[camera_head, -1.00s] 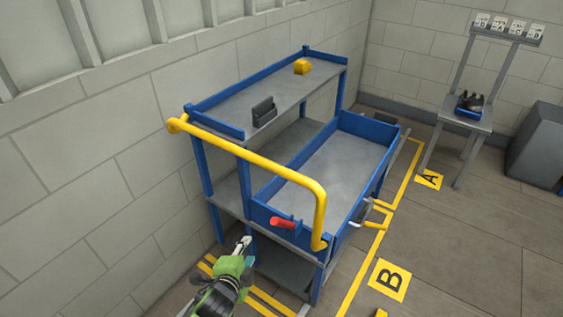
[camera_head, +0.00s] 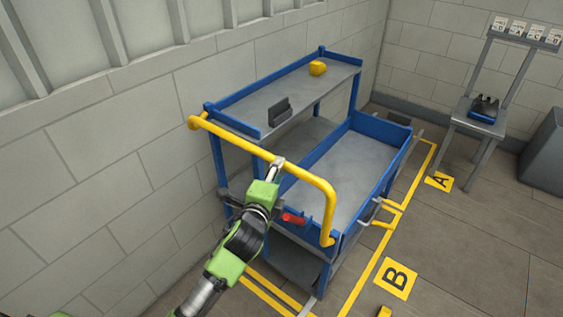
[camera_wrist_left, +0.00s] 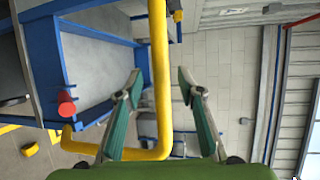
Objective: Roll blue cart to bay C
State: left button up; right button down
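The blue cart (camera_head: 378,124) stands against the left wall, with blue rails, grey shelves and a yellow push handle (camera_head: 322,187) at its near end. A red grip (camera_head: 293,219) sticks out below the handle. My left gripper (camera_head: 277,162) is at the middle of the handle in the head view. In the left wrist view, its fingers (camera_wrist_left: 159,78) are spread, with the yellow bar (camera_wrist_left: 159,60) showing between them; I cannot tell whether they touch it. My right gripper is out of view.
Yellow floor lines run along the cart's right side, with floor signs A (camera_head: 439,181) and B (camera_head: 395,279). A grey stand (camera_head: 473,122) holds a dark and blue item at the back right. A grey bin (camera_head: 546,155) is at the right edge.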

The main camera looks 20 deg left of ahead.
pick_arm(q)
jog(key=shift+w+a+f, duration=0.1)
jog(key=shift+w+f, duration=0.15)
jog(key=shift+w, duration=1)
jog(key=shift+w+a+f, duration=0.1)
jog(key=shift+w+f, duration=0.1)
jog(key=shift+w, duration=1.05)
jog(key=shift+d, duration=0.1)
grip_shut()
